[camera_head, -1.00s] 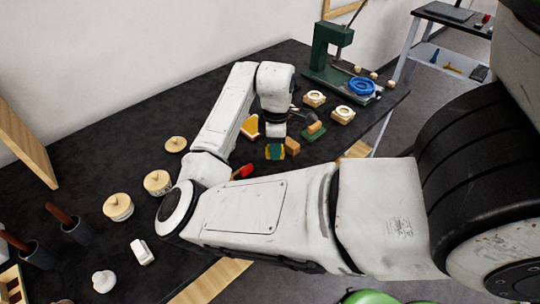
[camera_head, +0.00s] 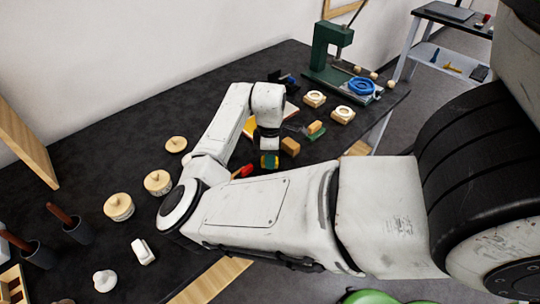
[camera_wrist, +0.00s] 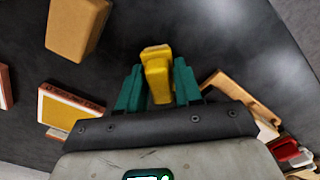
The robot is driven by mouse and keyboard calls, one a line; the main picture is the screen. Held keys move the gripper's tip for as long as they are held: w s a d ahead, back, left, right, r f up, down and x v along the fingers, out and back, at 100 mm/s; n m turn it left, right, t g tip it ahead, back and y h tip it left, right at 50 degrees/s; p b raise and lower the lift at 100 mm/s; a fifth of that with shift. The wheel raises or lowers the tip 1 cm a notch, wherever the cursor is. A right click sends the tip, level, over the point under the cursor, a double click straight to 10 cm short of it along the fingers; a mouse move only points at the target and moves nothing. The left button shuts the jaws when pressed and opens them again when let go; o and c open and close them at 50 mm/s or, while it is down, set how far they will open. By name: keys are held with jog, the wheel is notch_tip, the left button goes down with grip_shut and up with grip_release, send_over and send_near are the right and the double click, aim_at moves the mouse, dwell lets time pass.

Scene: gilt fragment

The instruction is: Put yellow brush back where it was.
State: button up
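The yellow brush (camera_wrist: 157,72) is between the green fingers of my gripper (camera_wrist: 158,85) in the wrist view, and the fingers appear closed on it. In the head view, my gripper (camera_head: 269,161) is low over the black table, and a little yellow shows between its green fingertips. The brush's lower end and any contact with the table cannot be made out. A tan block (camera_head: 290,146) stands just right of my gripper; a tan block also shows at the wrist view's upper left (camera_wrist: 76,24). Which spot the brush came from is not shown.
A red-handled item (camera_head: 243,171) lies left of my gripper. A green press (camera_head: 327,55) stands behind. The black table (camera_head: 110,150) is partly clear at left.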

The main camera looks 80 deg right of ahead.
jog(key=o, duration=0.4)
notch_tip(320, 180, up, 12)
jog(key=shift+r, duration=0.2)
dwell(0.4)
